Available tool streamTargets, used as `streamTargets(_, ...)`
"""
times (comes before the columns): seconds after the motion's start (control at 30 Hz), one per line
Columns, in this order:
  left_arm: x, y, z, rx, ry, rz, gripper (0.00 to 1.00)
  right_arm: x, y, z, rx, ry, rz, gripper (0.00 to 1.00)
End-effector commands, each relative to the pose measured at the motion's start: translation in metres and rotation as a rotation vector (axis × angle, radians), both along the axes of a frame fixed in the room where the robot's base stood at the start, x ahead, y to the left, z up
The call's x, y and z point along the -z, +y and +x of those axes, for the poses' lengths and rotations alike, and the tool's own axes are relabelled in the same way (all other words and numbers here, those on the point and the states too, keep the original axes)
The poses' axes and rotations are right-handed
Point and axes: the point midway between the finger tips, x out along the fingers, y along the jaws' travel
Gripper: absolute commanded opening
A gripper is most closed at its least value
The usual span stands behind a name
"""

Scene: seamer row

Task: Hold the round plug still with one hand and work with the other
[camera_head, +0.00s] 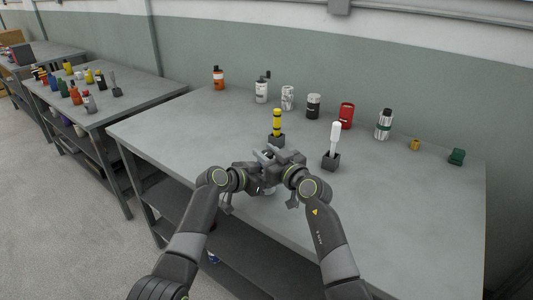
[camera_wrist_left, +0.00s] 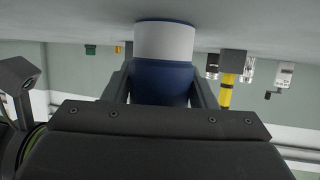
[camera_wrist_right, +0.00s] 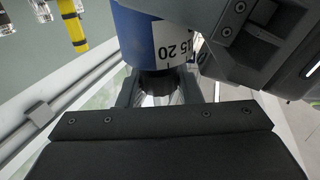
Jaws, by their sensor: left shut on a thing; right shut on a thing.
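My two grippers meet in the head view over the near middle of the bench, the left (camera_head: 256,167) and the right (camera_head: 286,158). They hide most of what they hold there. In the left wrist view my left gripper (camera_wrist_left: 162,90) is shut around the blue body of a round blue and white piece (camera_wrist_left: 165,42). In the right wrist view this piece (camera_wrist_right: 137,32) has a white scale reading 15 and 20. My right gripper (camera_wrist_right: 160,95) is shut on a dark, partly clear round part (camera_wrist_right: 158,84) at its end. I cannot tell which part is the plug.
A yellow tool (camera_head: 277,122) and a white-handled tool (camera_head: 336,137) stand in dark blocks just beyond my grippers. Several bottles and jars, such as a red one (camera_head: 346,116), line the bench's back. The bench's left part (camera_head: 180,125) is clear.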

Motion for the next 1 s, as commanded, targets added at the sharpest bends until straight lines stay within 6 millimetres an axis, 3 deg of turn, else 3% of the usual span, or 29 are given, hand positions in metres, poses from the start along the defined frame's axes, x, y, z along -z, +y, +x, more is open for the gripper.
streamTargets(0.17,-0.001,-0.001,-0.001,0.003,0.001,-0.005,0.25,0.002,-0.001,0.0,0.002,0.002,-0.004,0.09)
streamTargets(0.2,-0.001,-0.001,-0.001,0.003,0.001,-0.005,0.25,0.002,-0.001,0.0,0.002,0.002,-0.004,0.33)
streamTargets(0.37,-0.001,-0.001,0.0,0.002,0.002,-0.004,0.25,0.002,-0.001,0.0,0.001,0.002,-0.003,0.54)
streamTargets(0.73,0.0,0.0,0.0,0.0,0.001,-0.002,0.25,0.001,-0.003,-0.003,-0.001,0.0,-0.001,0.54)
streamTargets(1.0,0.0,0.0,0.0,-0.001,0.001,-0.002,0.25,0.001,-0.022,-0.03,0.001,0.0,-0.002,0.54)
